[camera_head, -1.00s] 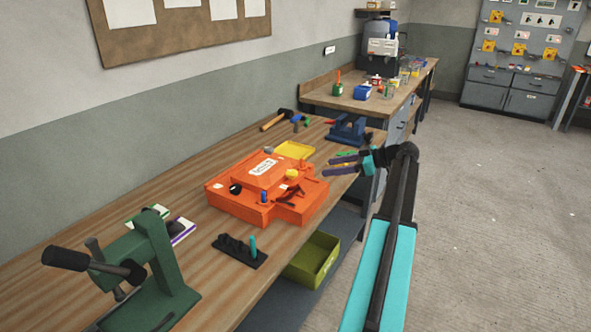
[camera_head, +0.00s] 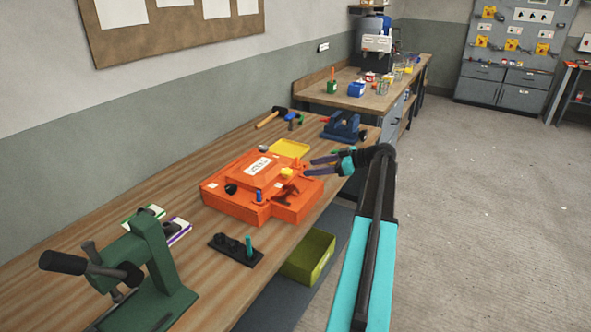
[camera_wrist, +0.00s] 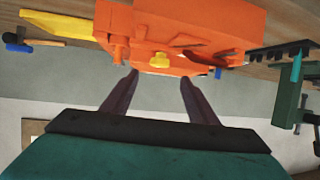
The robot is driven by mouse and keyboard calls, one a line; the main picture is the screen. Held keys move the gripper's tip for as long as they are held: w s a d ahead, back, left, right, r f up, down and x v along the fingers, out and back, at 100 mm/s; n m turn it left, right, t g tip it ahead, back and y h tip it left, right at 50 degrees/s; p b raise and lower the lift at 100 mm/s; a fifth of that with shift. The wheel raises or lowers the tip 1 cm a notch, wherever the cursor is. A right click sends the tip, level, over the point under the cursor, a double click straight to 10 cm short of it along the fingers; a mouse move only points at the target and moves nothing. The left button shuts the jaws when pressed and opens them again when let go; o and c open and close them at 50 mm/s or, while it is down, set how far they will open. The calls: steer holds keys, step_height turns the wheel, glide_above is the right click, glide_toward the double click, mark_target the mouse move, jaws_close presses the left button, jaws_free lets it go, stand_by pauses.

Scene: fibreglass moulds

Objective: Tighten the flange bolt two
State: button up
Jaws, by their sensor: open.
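The orange mould (camera_head: 222,202) lies on the workbench, with a raised middle and a lower flange. A yellow knob-headed bolt (camera_head: 287,173) stands on the flange on the side near my gripper. A blue-topped bolt (camera_head: 259,196) and a black knob (camera_head: 231,189) are on its front side. I cannot tell which one is bolt two. My gripper (camera_head: 308,167) is open and empty, pointing at the yellow bolt from the right. In the wrist view the yellow bolt (camera_wrist: 159,60) shows between and just beyond the fingertips (camera_wrist: 158,76), apparently not gripped. An orange post (camera_wrist: 118,50) stands beside it.
A dark tool (camera_head: 287,197) lies on the mould. A yellow tray (camera_head: 290,149) and a blue vise (camera_head: 342,128) are behind. A black rack (camera_head: 233,250) and a green press (camera_head: 150,260) are in front. A green bin (camera_head: 309,257) sits below the bench edge.

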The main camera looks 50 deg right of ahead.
mark_target(289, 172)
steer(key=shift+p+x, duration=1.15)
steer(key=shift+x, duration=3.25)
steer(key=c, duration=1.1)
steer(key=shift+o, duration=0.3)
steer(key=shift+a+m+h+b, duration=0.15)
steer(key=shift+m+h+b, duration=0.15)
steer(key=shift+b, duration=0.45)
steer(key=shift+s+a+f+m+t+h+b, duration=0.15)
steer(key=shift+m+t+h+b, duration=0.15)
steer(key=shift+b, duration=0.35)
steer(key=m+h+b, duration=0.1)
steer(key=b, duration=0.1)
steer(key=m+h+b, duration=0.1)
steer(key=h+b, duration=0.1)
steer(key=shift+a+m+t, duration=0.3)
steer(key=shift+a, duration=0.05)
steer(key=shift+m+h+b, duration=0.4)
steer(key=shift+h+b, duration=0.1)
steer(key=shift+r, duration=0.25)
